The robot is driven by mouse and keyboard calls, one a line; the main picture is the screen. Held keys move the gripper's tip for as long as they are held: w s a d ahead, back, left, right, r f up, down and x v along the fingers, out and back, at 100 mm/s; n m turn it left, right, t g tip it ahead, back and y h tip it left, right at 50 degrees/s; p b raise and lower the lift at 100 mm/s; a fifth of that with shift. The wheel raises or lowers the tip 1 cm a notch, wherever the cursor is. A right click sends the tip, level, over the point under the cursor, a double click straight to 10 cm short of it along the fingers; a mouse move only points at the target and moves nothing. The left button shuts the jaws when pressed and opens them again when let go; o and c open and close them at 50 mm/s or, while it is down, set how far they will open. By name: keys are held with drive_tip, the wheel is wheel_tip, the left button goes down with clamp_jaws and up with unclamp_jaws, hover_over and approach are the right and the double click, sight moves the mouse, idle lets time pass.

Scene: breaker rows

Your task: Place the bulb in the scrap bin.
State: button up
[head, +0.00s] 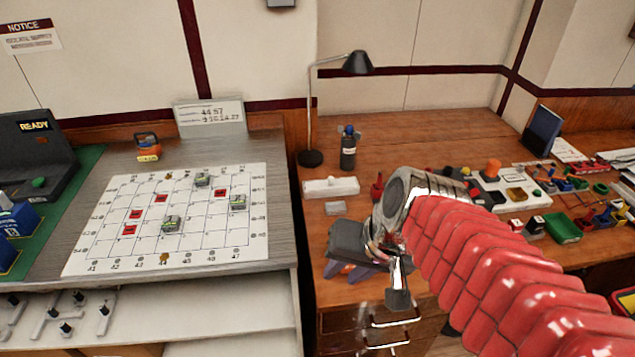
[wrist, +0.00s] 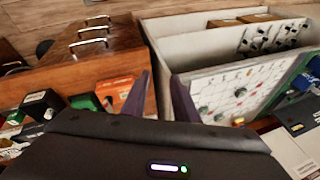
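My gripper (head: 348,272) hangs over the front left part of the wooden desk (head: 400,130), close to the gap beside the grey board bench. Its two dark purple fingers stand apart, and nothing shows between them in the wrist view (wrist: 162,98). I cannot make out the bulb in either view. I cannot pick out the scrap bin with certainty. My red-sleeved arm hides part of the desk and the floor at right.
A white grid board (head: 100,240) with grey blocks and red tags lies on the grey bench at left. Small coloured items crowd the desk's right side. Drawer handles (head: 390,318) jut out below.

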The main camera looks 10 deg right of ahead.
drive_tip(key=shift+s+d+r+n+t+h, duration=0.25)
drive_tip(key=shift+s+r+n+h, duration=0.1)
drive_tip(key=shift+r+n, duration=0.35)
drive_tip(key=shift+s+d+r+n+t+h, duration=0.15)
drive_tip(key=shift+s+r+n+t+h, duration=0.2)
drive_tip(key=shift+r+n, duration=0.3)
drive_tip(key=shift+s+d+r+n+t+h, duration=0.2)
drive_tip(key=shift+r+n+h, duration=0.2)
drive_tip(key=shift+r+n, duration=0.25)
drive_tip(key=shift+f, duration=0.1)
drive_tip(key=shift+d, duration=0.1)
